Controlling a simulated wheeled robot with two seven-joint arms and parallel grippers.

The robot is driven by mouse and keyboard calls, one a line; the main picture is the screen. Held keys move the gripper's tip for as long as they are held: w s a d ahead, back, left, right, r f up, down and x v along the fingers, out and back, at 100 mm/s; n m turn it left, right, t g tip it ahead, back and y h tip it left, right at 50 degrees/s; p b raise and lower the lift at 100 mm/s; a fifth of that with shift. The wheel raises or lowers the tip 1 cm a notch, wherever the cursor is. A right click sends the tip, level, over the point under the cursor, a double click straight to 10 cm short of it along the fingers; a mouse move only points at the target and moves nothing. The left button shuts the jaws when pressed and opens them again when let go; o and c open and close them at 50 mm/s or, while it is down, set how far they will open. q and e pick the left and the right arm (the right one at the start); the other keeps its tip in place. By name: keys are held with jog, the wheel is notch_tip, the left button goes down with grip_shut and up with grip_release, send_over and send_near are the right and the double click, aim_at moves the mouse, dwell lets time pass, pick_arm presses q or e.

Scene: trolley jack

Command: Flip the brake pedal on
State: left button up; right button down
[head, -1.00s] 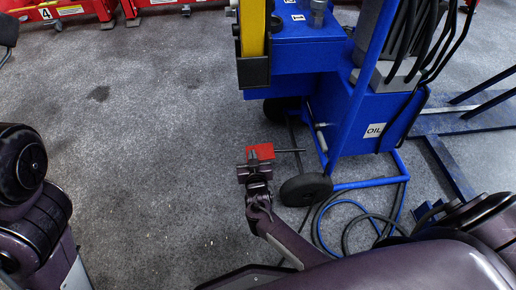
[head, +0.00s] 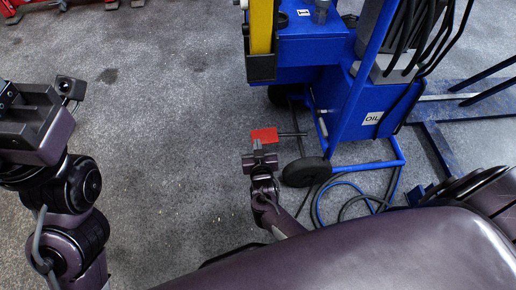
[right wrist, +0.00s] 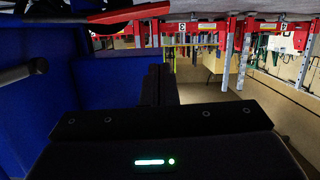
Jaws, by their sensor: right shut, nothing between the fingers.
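The brake pedal (head: 264,135) is a flat red plate on a thin dark rod at the lower left of the blue trolley jack (head: 352,112). My right gripper (head: 258,144) is shut and empty, with its fingertips at the pedal's near edge in the head view. I cannot tell whether they touch. In the right wrist view the shut dark fingers (right wrist: 160,84) point up the picture, and a red bar (right wrist: 125,13), likely the pedal, crosses above them. My left gripper's body (head: 35,125) shows at the left edge; its fingers cannot be made out.
A black wheel (head: 306,172) stands just right of my right gripper. Blue and black hoses (head: 345,200) lie on the floor beside it. A blue metal frame (head: 450,165) stands at the right. The grey floor left of the pedal is clear.

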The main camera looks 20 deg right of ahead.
jog(key=shift+p+v, duration=0.6)
jog(key=shift+v, duration=1.45)
